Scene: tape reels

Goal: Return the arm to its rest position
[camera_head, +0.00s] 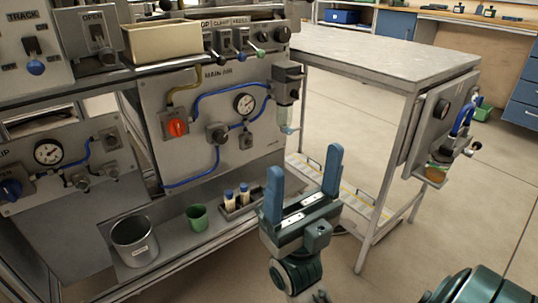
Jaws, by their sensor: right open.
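My right gripper (303,185) is in the lower middle of the head view. Its two blue fingers point up and stand wide apart, with nothing between them. It hangs in front of the lower shelf and the metal table, apart from both as far as I can see. A dark teal part of my arm (480,288) shows at the bottom right. My left gripper is not in view.
A grey panel (260,155) with gauge, red knob and blue hoses stands at left. Below it, a metal bucket (134,240), green cup (197,217) and small bottles sit on a shelf. A metal table (385,55) stands behind. Floor at right is clear.

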